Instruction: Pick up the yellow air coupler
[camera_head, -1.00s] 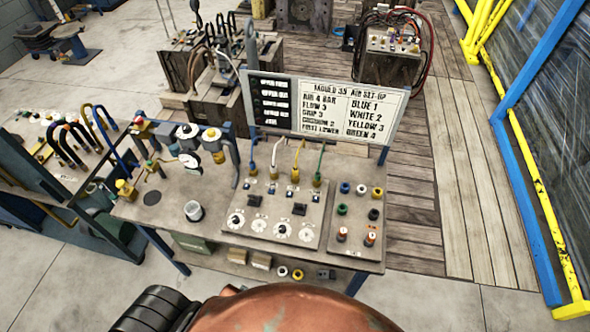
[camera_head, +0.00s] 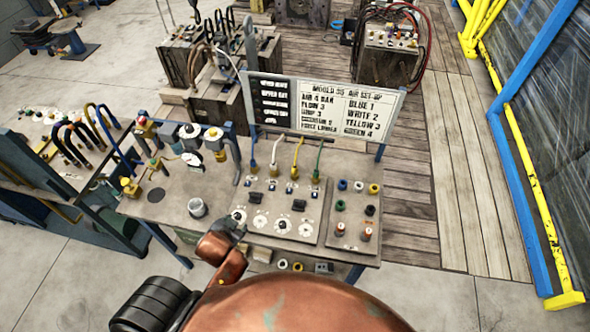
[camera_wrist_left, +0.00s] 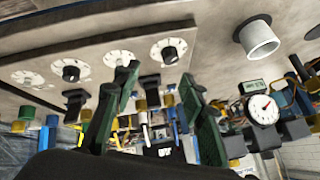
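A small yellow coupler (camera_head: 374,188) stands at the back right corner of the small coupler board (camera_head: 350,243), beside blue and white ones. Another yellow ring-shaped piece (camera_head: 297,267) lies on the shelf below the bench top. A yellow hose (camera_head: 296,156) ends on the dial panel. I cannot tell which yellow piece the task means. My left arm reaches the bench's front edge in the head view, where its fingers are not clear. In the left wrist view my left gripper (camera_wrist_left: 160,78) has its two green fingers apart, with nothing seen held. My right gripper is not in view.
The dial panel (camera_head: 257,223) has knobs and switches. A sign board (camera_head: 330,104) stands behind it. A white cup (camera_head: 197,207) and a gauge (camera_head: 192,159) with several fittings stand to the left. Bare bench top (camera_head: 165,205) shows around the cup.

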